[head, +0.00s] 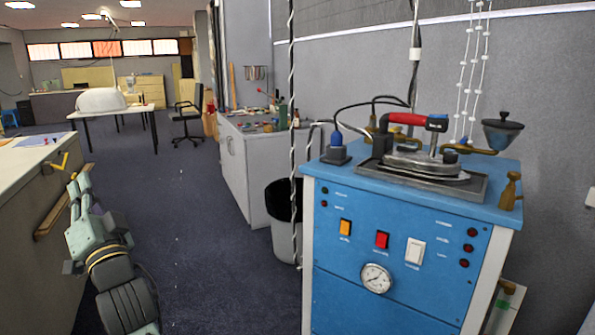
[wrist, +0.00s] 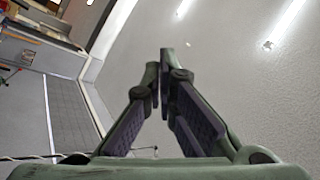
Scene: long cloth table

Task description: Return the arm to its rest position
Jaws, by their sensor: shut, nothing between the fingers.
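My arm shows at the lower left of the head view, with my gripper (head: 76,181) at its upper end beside the long table's side. In the wrist view my gripper (wrist: 163,72) has its two fingers together at the tips, with nothing between them. The wrist camera looks up past the fingers at the ceiling and a wall. The gripper holds nothing and appears apart from the things around it.
A long table (head: 30,230) stands at the left, close to my gripper. A blue steam-iron station (head: 335,260) stands at the right, with a dark bin (head: 284,245) beside it. A grey cabinet (head: 258,165) is behind. Dark carpet (head: 190,215) between them is clear.

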